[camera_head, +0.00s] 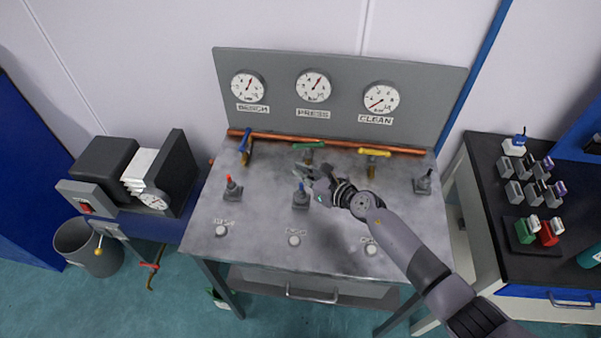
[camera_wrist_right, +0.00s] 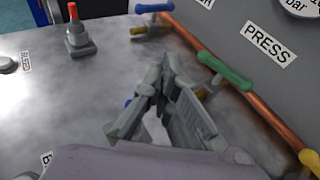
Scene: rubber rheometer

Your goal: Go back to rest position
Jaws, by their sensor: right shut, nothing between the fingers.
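My right gripper (camera_head: 309,175) is over the middle of the grey metal bench top (camera_head: 265,222), shut and empty. It is close to the blue-tipped switch (camera_head: 300,198) and in front of the green-handled valve (camera_head: 310,146). In the right wrist view the gripper fingers (camera_wrist_right: 168,92) show in the middle, with the green valve handle (camera_wrist_right: 225,70) just beyond to the right. A bit of blue shows behind the fingers there. I cannot tell whether the fingers touch the switch. My left gripper is not in view.
A panel (camera_head: 345,75) with three gauges stands behind a copper pipe (camera_head: 265,136). Blue (camera_head: 245,143) and yellow (camera_head: 374,153) valves and a red-tipped switch (camera_head: 232,188) surround the gripper. A machine (camera_head: 150,185) stands left; a black-topped counter (camera_head: 560,268) is right. The front bench top is mostly clear.

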